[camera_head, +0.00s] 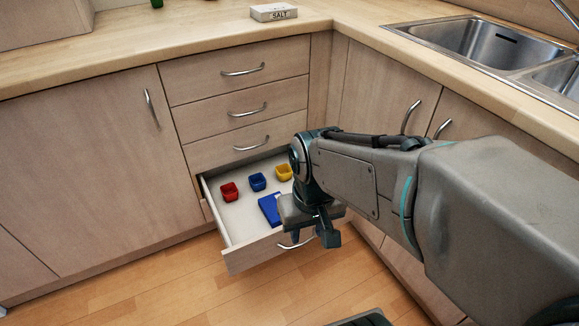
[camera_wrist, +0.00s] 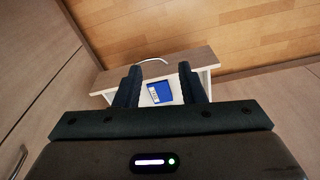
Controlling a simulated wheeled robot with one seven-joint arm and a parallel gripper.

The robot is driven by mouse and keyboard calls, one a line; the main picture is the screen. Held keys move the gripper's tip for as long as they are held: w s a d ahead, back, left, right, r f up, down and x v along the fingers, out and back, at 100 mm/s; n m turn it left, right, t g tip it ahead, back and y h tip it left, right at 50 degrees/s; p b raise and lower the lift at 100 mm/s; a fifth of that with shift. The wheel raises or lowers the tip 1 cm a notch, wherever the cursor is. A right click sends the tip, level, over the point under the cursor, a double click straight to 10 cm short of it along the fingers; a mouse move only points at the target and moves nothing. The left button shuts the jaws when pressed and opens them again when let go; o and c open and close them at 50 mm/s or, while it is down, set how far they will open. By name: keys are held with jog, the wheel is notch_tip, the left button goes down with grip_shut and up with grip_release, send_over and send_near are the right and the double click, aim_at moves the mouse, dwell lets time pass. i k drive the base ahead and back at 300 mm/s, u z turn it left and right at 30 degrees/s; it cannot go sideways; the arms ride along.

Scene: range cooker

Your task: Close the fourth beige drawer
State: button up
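The fourth, lowest beige drawer (camera_head: 240,259) is pulled out of the cabinet in the head view. Its curved metal handle (camera_head: 293,244) is on its front panel, partly beside my gripper. My gripper (camera_head: 315,236) is over the right part of the drawer near its front panel, hiding some of it. In the wrist view, my gripper (camera_wrist: 160,84) has its two fingers apart with nothing held. The drawer front (camera_wrist: 110,80) and its handle (camera_wrist: 152,60) show beyond the fingertips. I cannot tell whether the gripper touches the drawer.
Inside the drawer are a red cup (camera_head: 229,191), a blue cup (camera_head: 257,182), a yellow cup (camera_head: 284,172) and a blue box (camera_head: 269,209). Three shut drawers (camera_head: 235,110) are above. Wooden floor (camera_head: 180,285) lies in front. The right-hand cabinet (camera_head: 385,85) is close to my arm.

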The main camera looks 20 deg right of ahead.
aim_at(250, 240)
jog(key=z, duration=0.15)
jog(key=i, duration=0.35)
jog(key=z, duration=1.05)
jog(key=k, duration=0.9)
jog(key=u, duration=0.85)
jog(key=i, duration=0.5)
jog(key=u, duration=0.05)
